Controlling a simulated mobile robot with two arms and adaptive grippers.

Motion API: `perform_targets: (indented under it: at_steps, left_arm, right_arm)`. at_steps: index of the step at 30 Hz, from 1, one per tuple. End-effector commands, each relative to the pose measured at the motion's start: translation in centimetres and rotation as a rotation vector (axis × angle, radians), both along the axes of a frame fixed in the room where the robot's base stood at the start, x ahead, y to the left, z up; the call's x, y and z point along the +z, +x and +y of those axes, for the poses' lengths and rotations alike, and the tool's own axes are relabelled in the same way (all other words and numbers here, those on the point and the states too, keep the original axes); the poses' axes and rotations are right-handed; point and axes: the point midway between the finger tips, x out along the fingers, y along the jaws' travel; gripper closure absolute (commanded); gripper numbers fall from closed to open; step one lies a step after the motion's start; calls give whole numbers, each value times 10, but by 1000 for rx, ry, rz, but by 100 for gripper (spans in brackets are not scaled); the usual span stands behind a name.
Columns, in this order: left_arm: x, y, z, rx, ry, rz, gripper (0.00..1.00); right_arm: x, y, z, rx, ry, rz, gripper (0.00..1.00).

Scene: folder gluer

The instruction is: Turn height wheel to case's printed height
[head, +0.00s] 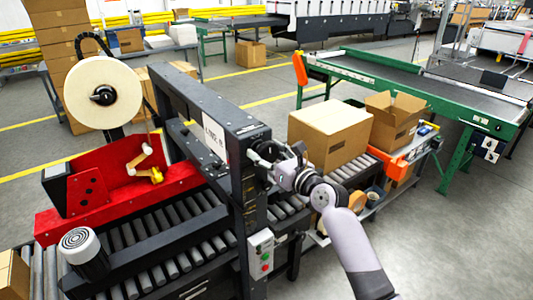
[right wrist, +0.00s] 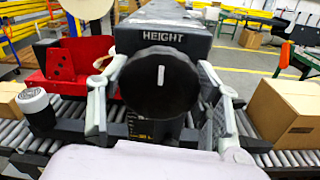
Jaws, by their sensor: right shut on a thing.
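The black height wheel (right wrist: 158,82) faces me in the right wrist view, below the word HEIGHT. Its white pointer mark stands about upright. My right gripper (right wrist: 157,90) is shut on the wheel, one pale finger on each side. In the head view my right gripper (head: 270,164) reaches the side of the case sealer's dark upright (head: 213,125), and it mostly hides the wheel. A scale with yellow marks (right wrist: 140,128) shows partly below the wheel; I cannot read its value. A closed cardboard case (head: 325,125) sits on the rollers; its print is unreadable here. My left gripper is not in view.
A control box with green and red buttons (head: 261,254) is mounted below my right gripper. An open carton (head: 393,122) stands behind the case. A red tape unit (head: 100,195) and roller conveyor lie to the left. Grey floor is free at the right.

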Motion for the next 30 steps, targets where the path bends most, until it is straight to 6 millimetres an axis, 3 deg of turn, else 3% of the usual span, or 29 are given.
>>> perform_targets:
  at_steps: [9,20,30]
  left_arm:
    - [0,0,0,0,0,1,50]
    - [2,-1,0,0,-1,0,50]
    - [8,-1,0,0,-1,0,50]
  right_arm:
    - [0,0,0,0,0,0,70]
    - [0,0,0,0,-54,-38,70]
    - [0,-1,1,1,-263,-190,70]
